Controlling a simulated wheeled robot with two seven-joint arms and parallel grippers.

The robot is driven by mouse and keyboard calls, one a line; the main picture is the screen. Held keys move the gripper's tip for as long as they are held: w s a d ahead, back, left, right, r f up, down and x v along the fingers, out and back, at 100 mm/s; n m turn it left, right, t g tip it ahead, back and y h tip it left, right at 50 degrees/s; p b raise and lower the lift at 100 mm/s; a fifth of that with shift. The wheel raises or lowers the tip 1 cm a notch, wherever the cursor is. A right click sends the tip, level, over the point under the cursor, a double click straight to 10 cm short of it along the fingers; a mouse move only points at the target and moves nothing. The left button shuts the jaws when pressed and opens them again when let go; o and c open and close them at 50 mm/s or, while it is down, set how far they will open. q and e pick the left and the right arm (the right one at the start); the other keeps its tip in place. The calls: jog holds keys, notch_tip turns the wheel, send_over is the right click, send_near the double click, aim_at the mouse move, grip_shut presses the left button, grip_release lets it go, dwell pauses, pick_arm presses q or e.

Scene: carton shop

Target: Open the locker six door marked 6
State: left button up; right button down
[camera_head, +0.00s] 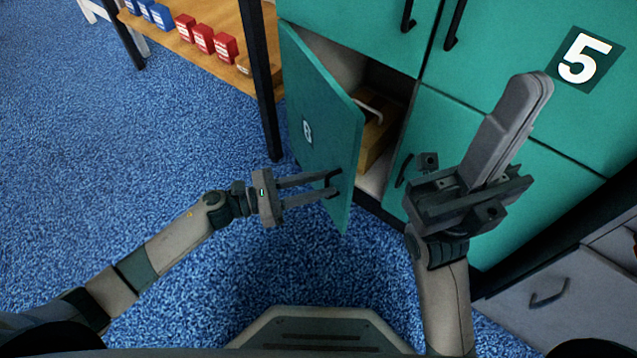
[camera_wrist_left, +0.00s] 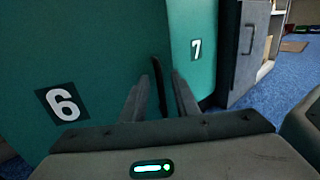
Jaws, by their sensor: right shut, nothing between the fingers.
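The teal locker door marked 6 (camera_head: 325,110) stands swung out from its compartment, at a wide angle to the cabinet front. Its number plate (camera_wrist_left: 62,103) shows in the left wrist view. My left gripper (camera_head: 335,182) is at the dark handle (camera_wrist_left: 158,85) on the door's outer face near its free edge. Its two fingers are apart, one on each side of the handle, with a little space visible between. My right gripper (camera_head: 535,88) is shut and empty, raised in front of the lockers. The fingertips' contact with the handle cannot be made out.
Inside the open compartment is a brown wooden-looking box (camera_head: 377,140) with a pale handle. The door marked 5 (camera_head: 560,110) is closed at right; a door marked 7 (camera_wrist_left: 197,60) shows in the wrist view. A shelf (camera_head: 190,30) with red and blue boxes stands behind. Blue floor (camera_head: 120,160) is clear at left.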

pick_arm(q)
grip_shut()
jog(key=shift+a, duration=0.1)
